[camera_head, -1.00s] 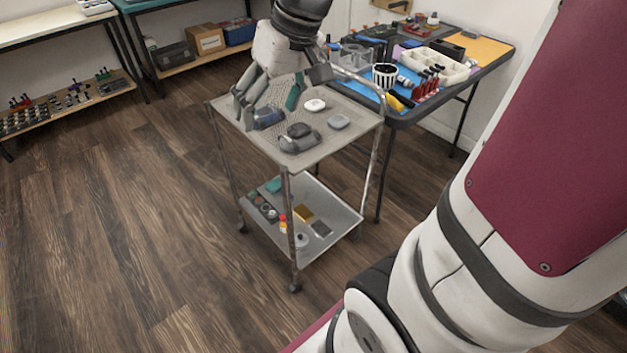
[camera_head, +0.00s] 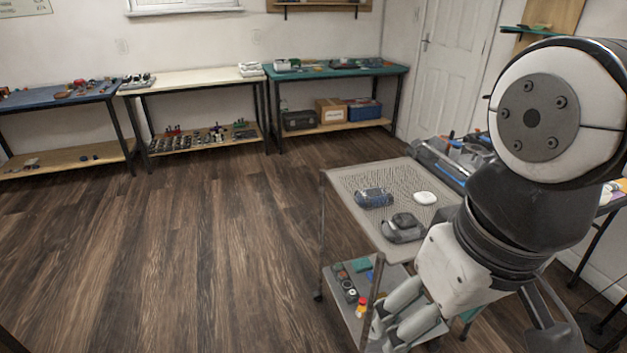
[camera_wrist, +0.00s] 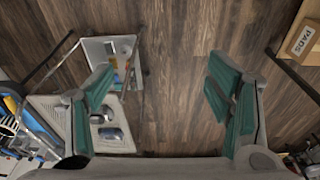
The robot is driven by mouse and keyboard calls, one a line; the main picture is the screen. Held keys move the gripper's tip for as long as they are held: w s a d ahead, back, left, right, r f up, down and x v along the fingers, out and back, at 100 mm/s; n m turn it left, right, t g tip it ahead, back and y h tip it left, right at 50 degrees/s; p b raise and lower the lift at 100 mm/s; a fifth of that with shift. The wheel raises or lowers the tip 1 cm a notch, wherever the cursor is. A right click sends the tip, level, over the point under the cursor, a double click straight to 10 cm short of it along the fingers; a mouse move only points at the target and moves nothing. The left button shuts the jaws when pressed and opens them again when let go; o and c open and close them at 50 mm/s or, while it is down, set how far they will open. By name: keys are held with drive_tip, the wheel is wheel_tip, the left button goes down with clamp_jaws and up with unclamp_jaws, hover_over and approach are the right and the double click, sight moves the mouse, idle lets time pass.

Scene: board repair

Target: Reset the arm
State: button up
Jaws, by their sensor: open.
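My gripper (camera_head: 450,322) is at the lower right of the head view, in front of the near right part of the metal cart (camera_head: 345,178). Its fingers are spread and partly cut off by the bottom edge. In the wrist view my gripper (camera_wrist: 160,88) is open, with teal pads at left and right and nothing between them but wood floor. The arm's white and black wrist joints fill the right of the head view and hide part of the cart and the table behind it.
The cart's top holds a blue-grey device (camera_head: 374,197), a white puck (camera_head: 425,198) and a dark grey device (camera_head: 403,228). Small parts lie on its lower shelf (camera_head: 338,290). Benches (camera_head: 200,80) line the back wall. The floor (camera_head: 200,250) to the left is clear.

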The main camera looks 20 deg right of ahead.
wheel_tip(320, 180, up, 13)
drive_tip(key=t+p, duration=0.2)
drive_tip(key=p, duration=0.9)
drive_tip(key=shift+d, duration=0.2)
